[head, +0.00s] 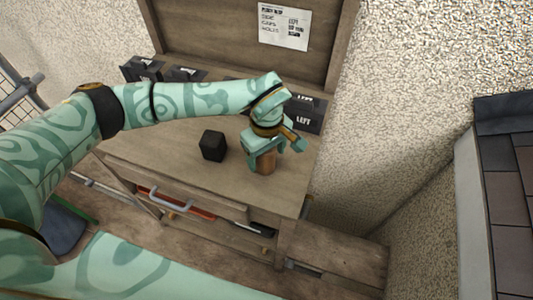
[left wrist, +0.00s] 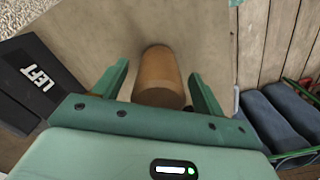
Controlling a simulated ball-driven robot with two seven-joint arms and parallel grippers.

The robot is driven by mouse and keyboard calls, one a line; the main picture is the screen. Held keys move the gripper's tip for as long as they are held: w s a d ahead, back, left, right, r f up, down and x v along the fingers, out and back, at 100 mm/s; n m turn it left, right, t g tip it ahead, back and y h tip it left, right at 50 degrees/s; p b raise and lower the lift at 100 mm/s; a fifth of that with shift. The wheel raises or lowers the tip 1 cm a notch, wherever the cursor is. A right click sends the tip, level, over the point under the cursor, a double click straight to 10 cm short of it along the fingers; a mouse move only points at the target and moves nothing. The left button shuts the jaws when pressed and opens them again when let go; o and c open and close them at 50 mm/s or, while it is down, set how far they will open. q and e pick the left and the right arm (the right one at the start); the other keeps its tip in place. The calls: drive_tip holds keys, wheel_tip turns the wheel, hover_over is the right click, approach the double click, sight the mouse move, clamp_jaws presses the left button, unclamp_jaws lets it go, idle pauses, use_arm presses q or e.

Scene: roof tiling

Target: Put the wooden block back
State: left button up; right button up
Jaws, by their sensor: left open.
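The wooden block (head: 266,161) is a brown cylinder on the workbench top, near its right end. It also shows in the left wrist view (left wrist: 159,78), between my fingers. My left gripper (head: 264,160) points down over the block and is open, with one finger on each side of it. In the left wrist view there is a gap between each finger and the block. My right gripper is not in view.
A black cube (head: 213,146) sits on the bench top (head: 165,145) left of the block. Black bins, one marked LEFT (head: 305,121), stand along the back. A drawer (head: 190,197) with a handle is below. Dark roof tiles (head: 510,190) are at the far right.

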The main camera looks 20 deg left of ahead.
use_arm(q)
wheel_tip(320, 180, up, 11)
drive_tip(key=shift+r+p, duration=0.15)
drive_tip(key=shift+p, duration=0.95)
